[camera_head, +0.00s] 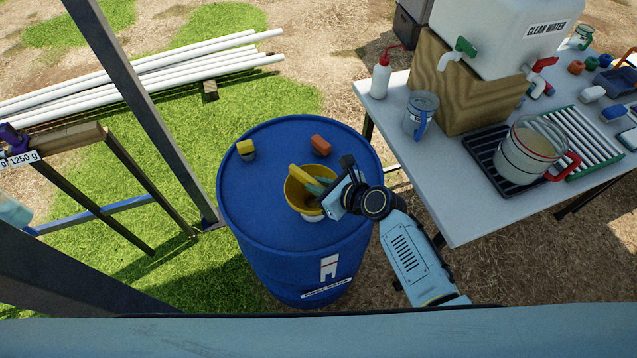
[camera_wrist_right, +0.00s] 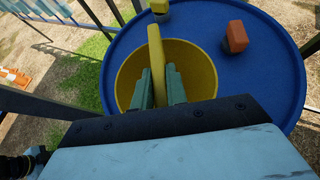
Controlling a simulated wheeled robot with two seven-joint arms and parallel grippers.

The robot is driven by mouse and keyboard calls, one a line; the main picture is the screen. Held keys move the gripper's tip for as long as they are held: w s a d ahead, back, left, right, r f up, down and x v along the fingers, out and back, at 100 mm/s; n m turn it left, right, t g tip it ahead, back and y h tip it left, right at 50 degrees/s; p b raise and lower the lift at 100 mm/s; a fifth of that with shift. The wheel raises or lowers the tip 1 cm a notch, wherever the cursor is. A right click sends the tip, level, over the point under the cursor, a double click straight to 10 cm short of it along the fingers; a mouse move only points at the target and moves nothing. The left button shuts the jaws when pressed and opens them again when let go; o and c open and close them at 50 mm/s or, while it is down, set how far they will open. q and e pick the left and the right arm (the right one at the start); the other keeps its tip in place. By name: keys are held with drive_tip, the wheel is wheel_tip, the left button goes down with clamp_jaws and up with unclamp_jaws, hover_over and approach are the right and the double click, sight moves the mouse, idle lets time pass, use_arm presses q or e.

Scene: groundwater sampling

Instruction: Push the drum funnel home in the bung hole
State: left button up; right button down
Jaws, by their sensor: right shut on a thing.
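The yellow funnel (camera_head: 293,202) is upright over the top of the blue drum (camera_head: 262,185), near the drum's front edge. A white part shows just under the funnel's bowl. The bung hole is hidden beneath the funnel, and I cannot tell how deep the funnel sits. My right gripper (camera_head: 318,185) reaches in from the right over the bowl. In the right wrist view its two green fingers (camera_wrist_right: 158,85) are shut on the yellow upright bar of the funnel (camera_wrist_right: 204,62). My left gripper is not in view.
A yellow cap-like piece (camera_head: 246,148) and an orange-red block (camera_head: 320,145) lie on the drum top behind the funnel. A table (camera_head: 455,210) with a water tank (camera_head: 490,35), a jug (camera_head: 525,160) and a wash bottle (camera_head: 381,78) stands right. A dark post (camera_head: 150,110) rises left.

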drive_tip(key=shift+f+b, duration=0.5)
drive_tip(key=shift+f, duration=0.35)
drive_tip(key=c, duration=1.3)
unclamp_jaws()
drive_tip(key=shift+f, duration=0.1)
drive_tip(key=p+v, duration=0.2)
drive_tip(key=v, duration=1.1)
drive_tip(key=shift+s+d, duration=0.1)
drive_tip(key=shift+s, duration=0.05)
